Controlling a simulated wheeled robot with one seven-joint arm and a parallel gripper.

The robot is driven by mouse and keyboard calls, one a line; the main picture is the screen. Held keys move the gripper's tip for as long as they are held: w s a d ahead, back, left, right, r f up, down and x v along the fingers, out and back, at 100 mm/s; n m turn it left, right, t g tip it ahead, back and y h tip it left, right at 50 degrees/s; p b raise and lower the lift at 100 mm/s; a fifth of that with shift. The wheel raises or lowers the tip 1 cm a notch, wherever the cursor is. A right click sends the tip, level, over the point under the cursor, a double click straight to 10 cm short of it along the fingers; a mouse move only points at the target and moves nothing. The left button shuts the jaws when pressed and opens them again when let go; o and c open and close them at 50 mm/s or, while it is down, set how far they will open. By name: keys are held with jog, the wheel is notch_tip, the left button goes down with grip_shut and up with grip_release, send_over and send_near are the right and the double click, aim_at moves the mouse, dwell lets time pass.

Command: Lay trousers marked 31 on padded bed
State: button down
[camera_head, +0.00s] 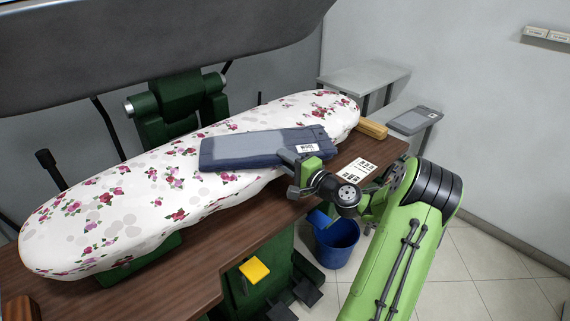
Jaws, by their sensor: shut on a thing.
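The folded dark blue trousers (245,150) are over the right half of the padded bed (110,210), which has a white cover with a red flower print. They look flat and seem to lie on the cover, but I cannot tell whether they touch it fully. A white tag (307,148) shows at their right end; its number is too small to read. My gripper (294,162) is shut on the near right edge of the trousers. The grey upper press head (150,45) is raised above the bed.
A wooden brush-like block (372,128) and a printed sheet (357,169) lie on the brown table (225,255) to the right.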

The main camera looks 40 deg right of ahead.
jog(key=c, duration=0.9)
grip_release()
